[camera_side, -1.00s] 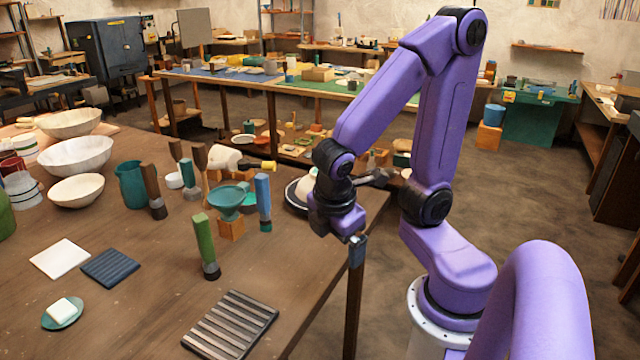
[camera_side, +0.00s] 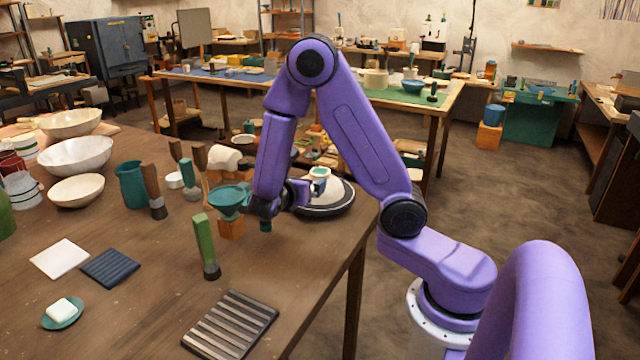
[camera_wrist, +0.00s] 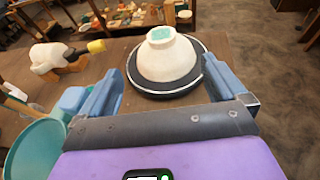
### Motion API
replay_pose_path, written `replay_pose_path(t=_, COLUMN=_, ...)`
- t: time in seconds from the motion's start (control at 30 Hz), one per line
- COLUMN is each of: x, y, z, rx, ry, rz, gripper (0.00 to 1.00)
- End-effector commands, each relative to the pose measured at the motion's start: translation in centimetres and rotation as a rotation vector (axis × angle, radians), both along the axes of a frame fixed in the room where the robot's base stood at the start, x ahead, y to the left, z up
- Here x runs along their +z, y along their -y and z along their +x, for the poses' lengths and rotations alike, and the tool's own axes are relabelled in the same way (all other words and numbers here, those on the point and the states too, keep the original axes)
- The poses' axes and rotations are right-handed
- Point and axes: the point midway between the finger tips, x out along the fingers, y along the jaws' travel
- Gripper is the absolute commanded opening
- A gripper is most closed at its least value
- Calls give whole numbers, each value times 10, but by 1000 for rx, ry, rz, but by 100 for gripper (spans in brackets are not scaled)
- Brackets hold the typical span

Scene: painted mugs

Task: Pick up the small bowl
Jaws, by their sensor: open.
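A small bowl, pale outside and teal inside (camera_side: 319,174), appears to rest on a white dome (camera_side: 337,190) on the dark round wheel (camera_side: 328,211). In the wrist view the small bowl (camera_wrist: 160,34) shows as a teal-centred top above the dome (camera_wrist: 168,62), on the wheel (camera_wrist: 160,92). My gripper (camera_side: 304,190) is just left of the dome in the side view, partly covering it. In the wrist view my gripper (camera_wrist: 165,70) is open, with its two blue fingers apart and nothing held. The dome lies ahead between the fingers.
A teal bowl (camera_side: 228,196) on a wooden block (camera_side: 231,229) stands close left of my gripper. Upright handled tools (camera_side: 205,245) stand nearby. Larger pale bowls (camera_side: 76,190) sit at the far left. A ribbed mat (camera_side: 230,325) lies near the front edge.

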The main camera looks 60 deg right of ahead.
Motion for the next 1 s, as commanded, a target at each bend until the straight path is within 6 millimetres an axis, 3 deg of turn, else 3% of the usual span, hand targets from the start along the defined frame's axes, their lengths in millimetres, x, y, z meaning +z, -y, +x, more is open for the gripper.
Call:
replay_pose_path(t=0.5, x=-28, y=88, z=15, rx=-7, ry=-1, rz=3, gripper=98)
replay_pose_path(t=1.0, x=-45, y=133, z=24, rx=-7, ry=1, rz=4, gripper=98)
